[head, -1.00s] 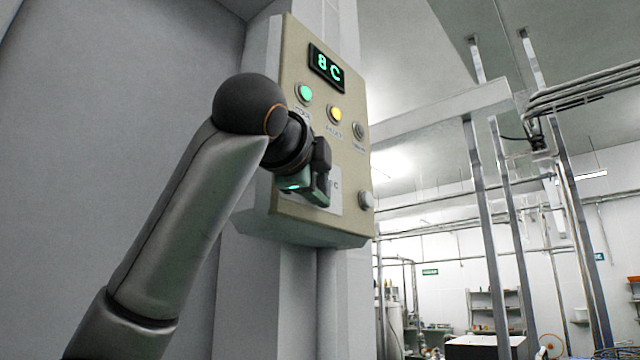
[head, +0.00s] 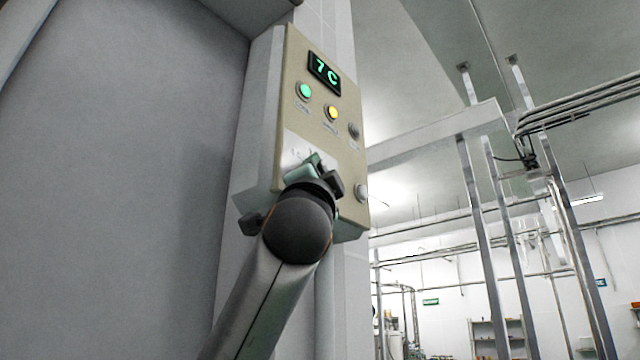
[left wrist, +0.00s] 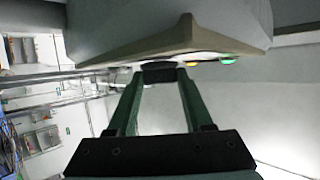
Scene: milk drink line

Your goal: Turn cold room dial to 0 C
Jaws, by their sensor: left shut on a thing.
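The cold room control box (head: 290,125) is on the wall, with a beige front. Its display (head: 325,73) reads 7 C in green. My left gripper (head: 314,170) is at the lower part of the front, over the white label plate (head: 294,148). In the left wrist view the two green fingers (left wrist: 158,82) are shut on the black dial (left wrist: 158,70), which sits against the panel. In the head view the dial is hidden behind my gripper and wrist, so its pointer cannot be read. My right gripper is not in view.
A green lamp (head: 304,91), a yellow lamp (head: 332,112) and a grey button (head: 354,131) sit above the gripper. A pale round knob (head: 361,193) is close to its right. A grey wall fills the left; metal posts and pipes stand at the right.

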